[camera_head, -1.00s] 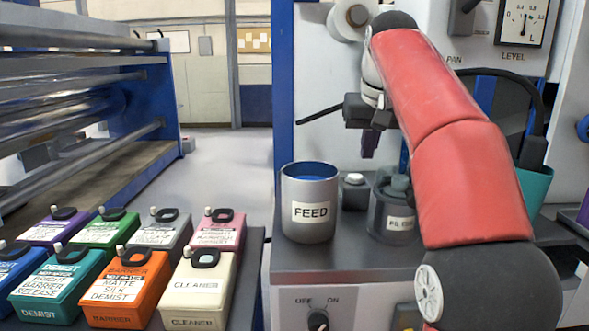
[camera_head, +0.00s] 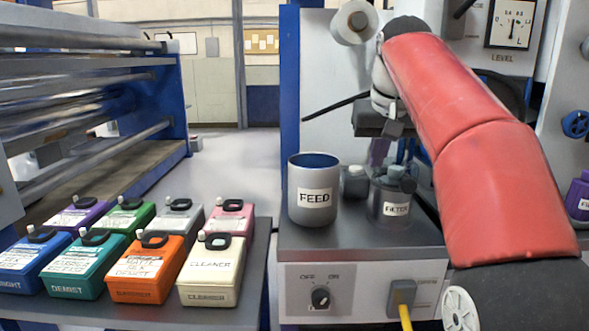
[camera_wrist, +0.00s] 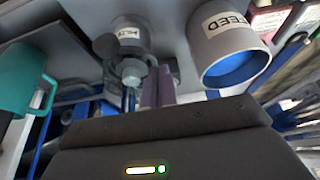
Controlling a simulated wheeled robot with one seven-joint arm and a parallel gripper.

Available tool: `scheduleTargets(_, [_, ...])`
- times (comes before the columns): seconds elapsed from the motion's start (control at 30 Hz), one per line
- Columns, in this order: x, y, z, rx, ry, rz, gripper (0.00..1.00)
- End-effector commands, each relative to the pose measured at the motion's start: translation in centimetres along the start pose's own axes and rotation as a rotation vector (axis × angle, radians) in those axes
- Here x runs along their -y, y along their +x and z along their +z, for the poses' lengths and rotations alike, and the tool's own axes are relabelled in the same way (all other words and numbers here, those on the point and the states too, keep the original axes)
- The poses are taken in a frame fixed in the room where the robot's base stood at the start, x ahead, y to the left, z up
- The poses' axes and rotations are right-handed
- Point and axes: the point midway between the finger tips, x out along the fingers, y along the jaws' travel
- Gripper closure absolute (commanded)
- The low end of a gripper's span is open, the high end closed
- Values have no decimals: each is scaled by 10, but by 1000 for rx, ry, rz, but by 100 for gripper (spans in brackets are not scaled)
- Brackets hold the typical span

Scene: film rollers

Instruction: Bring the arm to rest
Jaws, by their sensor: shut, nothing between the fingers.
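My gripper (camera_head: 380,152) hangs above the grey machine shelf, behind the FEED cup and the FILTER jar in the head view. Its purple fingers also show in the wrist view (camera_wrist: 158,88), close together with nothing between them. The red arm comes down from the upper middle to the lower right of the head view. The FEED cup (camera_head: 314,195) stands upright, grey with a blue inside. The FILTER jar (camera_head: 391,205) stands to its right. My gripper appears apart from both.
Several coloured containers (camera_head: 212,270) sit on a dark bench (camera_head: 255,290) at lower left. An OFF/ON knob (camera_head: 321,298) and a yellow cable (camera_head: 405,318) are on the machine front (camera_head: 350,280). Rollers (camera_head: 80,145) stand at far left. A teal cup (camera_wrist: 22,80) shows in the wrist view.

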Motion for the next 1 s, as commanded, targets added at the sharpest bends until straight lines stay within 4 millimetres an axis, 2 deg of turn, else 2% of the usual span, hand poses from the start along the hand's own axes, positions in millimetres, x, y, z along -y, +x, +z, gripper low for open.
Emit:
scheduleTargets(0.27, [-1, 0, 37, -12, 2, -2, 100])
scheduleTargets(0.37, [-1, 3, 61, -18, 3, -3, 100])
scheduleTargets(0.47, [-1, 10, 95, -29, 3, -4, 100])
scheduleTargets(0.57, [-1, 23, 140, -42, 3, -4, 100])
scheduleTargets(0.8, [0, 76, 256, -69, 1, -2, 100])
scheduleTargets(0.9, [0, 99, 297, -78, 0, 0, 100])
scheduleTargets(1.0, [0, 117, 325, -83, -1, 1, 100])
